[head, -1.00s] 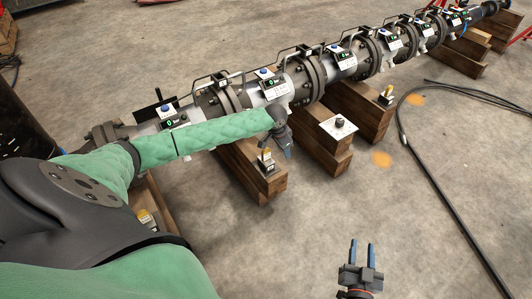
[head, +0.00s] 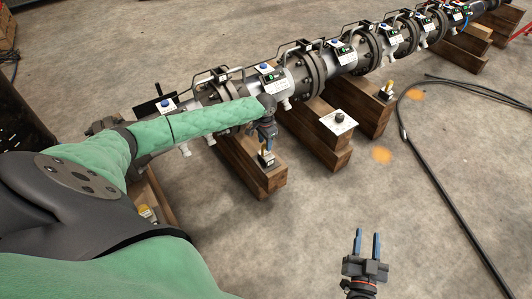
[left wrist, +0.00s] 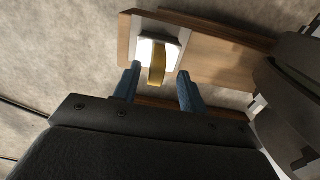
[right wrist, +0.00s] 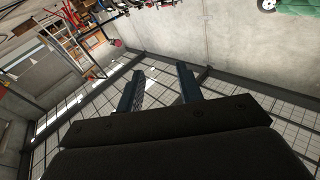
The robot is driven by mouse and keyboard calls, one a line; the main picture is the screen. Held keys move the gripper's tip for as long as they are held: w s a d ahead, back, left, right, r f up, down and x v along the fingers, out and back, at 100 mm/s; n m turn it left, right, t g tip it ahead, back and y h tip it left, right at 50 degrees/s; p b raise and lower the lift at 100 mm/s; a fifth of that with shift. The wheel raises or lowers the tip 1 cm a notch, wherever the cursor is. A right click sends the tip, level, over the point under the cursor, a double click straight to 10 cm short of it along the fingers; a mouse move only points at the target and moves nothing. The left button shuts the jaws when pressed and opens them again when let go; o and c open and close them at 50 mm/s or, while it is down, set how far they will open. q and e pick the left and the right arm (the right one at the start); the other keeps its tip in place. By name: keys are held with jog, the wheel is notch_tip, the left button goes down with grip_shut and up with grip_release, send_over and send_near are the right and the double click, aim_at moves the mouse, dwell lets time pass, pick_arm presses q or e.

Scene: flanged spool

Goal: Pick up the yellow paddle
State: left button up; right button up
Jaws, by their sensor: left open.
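A yellow paddle (left wrist: 157,68) stands on a small black and white base (left wrist: 146,50) near the end of a wooden beam. In the left wrist view it lies between the two blue fingers of my left gripper (left wrist: 158,74), which are open and apart from it on both sides. In the head view my left gripper (head: 268,140) points down right above that base (head: 266,158), mostly hiding the paddle. My right gripper (head: 367,235) is open and empty over bare floor at the lower right; it also shows empty in the right wrist view (right wrist: 160,72).
A long flanged pipe (head: 300,78) lies on wooden beams (head: 315,135) behind the gripper. Other yellow-topped pieces stand on a beam further right (head: 387,90) and at lower left (head: 146,212). A white plate with a knob (head: 338,121) sits between. A black cable crosses the floor (head: 430,180).

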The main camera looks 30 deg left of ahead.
aim_at(266, 152)
pick_arm(q)
jog(key=f, duration=0.4)
jog(key=shift+d+f+b, duration=0.15)
jog(key=shift+d+b, duration=0.05)
jog(key=shift+b, duration=0.2)
jog(key=shift+w, duration=0.1)
grip_shut()
pick_arm(e)
notch_tip(266, 152, up, 11)
jog(key=t, duration=0.3)
jog(key=shift+d+f+t+y, duration=0.15)
jog(key=shift+d+t+y, duration=0.2)
jog(key=shift+t+y, duration=0.05)
